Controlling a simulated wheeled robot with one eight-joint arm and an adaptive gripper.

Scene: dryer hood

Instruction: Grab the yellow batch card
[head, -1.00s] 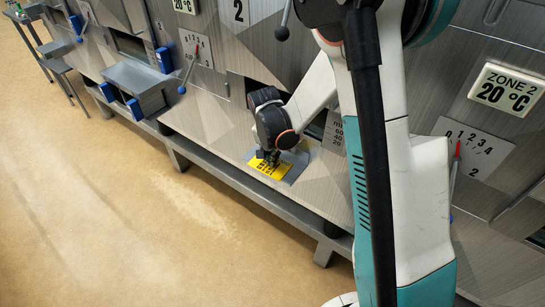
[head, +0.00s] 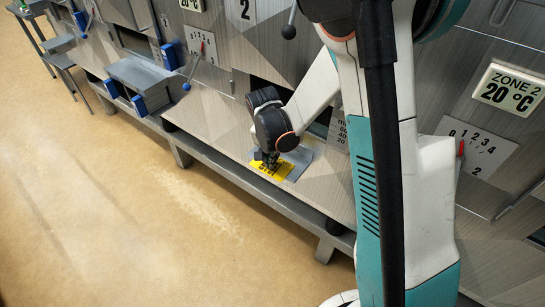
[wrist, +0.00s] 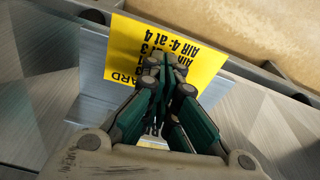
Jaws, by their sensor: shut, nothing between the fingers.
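The yellow batch card (head: 275,170) lies flat on a grey plate (head: 302,158) on the ledge of the machine front. In the wrist view the card (wrist: 130,52) shows black print that reads upside down, and its near part is hidden behind my fingers. My gripper (head: 268,160) points down at the card, with its tips over or against the card's surface. In the wrist view my gripper (wrist: 160,65) has its fingertips together, with nothing seen between them. I cannot tell whether the tips touch the card.
The metal ledge (head: 215,125) runs along the machine front, with a rail (head: 250,200) at its outer edge. Beyond it is open tan floor (head: 120,200). A lever with a dark knob (head: 289,31) and a zone 2 display (head: 508,90) are on the panels nearby.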

